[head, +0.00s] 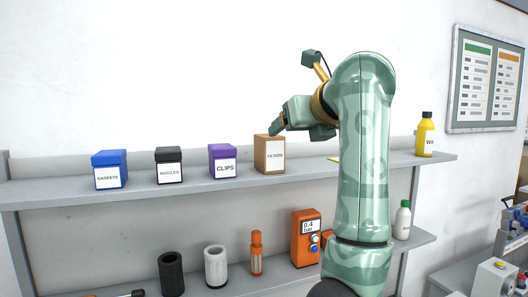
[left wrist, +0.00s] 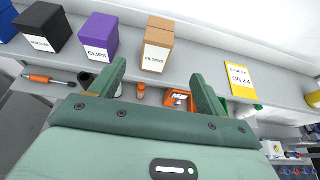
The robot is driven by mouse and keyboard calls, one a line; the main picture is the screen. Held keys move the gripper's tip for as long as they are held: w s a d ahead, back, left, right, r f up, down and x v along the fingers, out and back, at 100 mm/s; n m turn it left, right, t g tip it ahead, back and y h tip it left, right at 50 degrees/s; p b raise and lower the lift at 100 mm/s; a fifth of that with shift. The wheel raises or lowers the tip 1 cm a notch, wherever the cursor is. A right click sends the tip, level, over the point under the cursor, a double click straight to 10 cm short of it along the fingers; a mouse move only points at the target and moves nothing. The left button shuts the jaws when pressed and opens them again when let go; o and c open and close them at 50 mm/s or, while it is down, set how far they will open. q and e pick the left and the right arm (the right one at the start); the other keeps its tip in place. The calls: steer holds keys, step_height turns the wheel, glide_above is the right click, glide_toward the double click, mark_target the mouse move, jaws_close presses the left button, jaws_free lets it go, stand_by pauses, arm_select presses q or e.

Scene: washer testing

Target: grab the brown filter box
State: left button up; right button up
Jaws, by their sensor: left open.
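The brown filter box (head: 269,153) stands upright on the upper shelf, with a white "FILTERS" label on its front. In the left wrist view the brown filter box (left wrist: 158,37) is ahead of the fingers, at the top middle. My left gripper (head: 277,127) is by the upper right of the box in the head view. In the left wrist view the left gripper (left wrist: 158,72) has its two green fingers wide apart with nothing between them. I cannot tell whether it touches the box. My right gripper is not in view.
Left of the box stand a purple clips box (head: 223,161), a black box (head: 169,166) and a blue gaskets box (head: 110,169). A yellow card (left wrist: 240,82) and a yellow bottle (head: 425,135) are to the right. The lower shelf holds an orange meter (head: 305,238) and cylinders.

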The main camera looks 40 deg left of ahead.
mark_target(276, 141)
arm_select(q)
steer(key=p+x, duration=0.2)
steer(key=x, duration=0.8)
steer(key=shift+w+a, duration=0.1)
steer(key=shift+a, duration=0.15)
steer(key=shift+w+a+f+p, duration=0.1)
steer(key=shift+w+a+p, duration=0.1)
steer(key=shift+a+p, duration=0.15)
steer(key=p+x, duration=0.1)
steer(key=x, duration=0.3)
steer(key=shift+s+a, duration=0.1)
steer(key=shift+s, duration=0.05)
steer(key=shift+a+f, duration=0.15)
steer(key=shift+a, duration=0.1)
steer(key=shift+d, duration=0.3)
steer(key=c, duration=0.9)
steer(key=shift+c, duration=1.1)
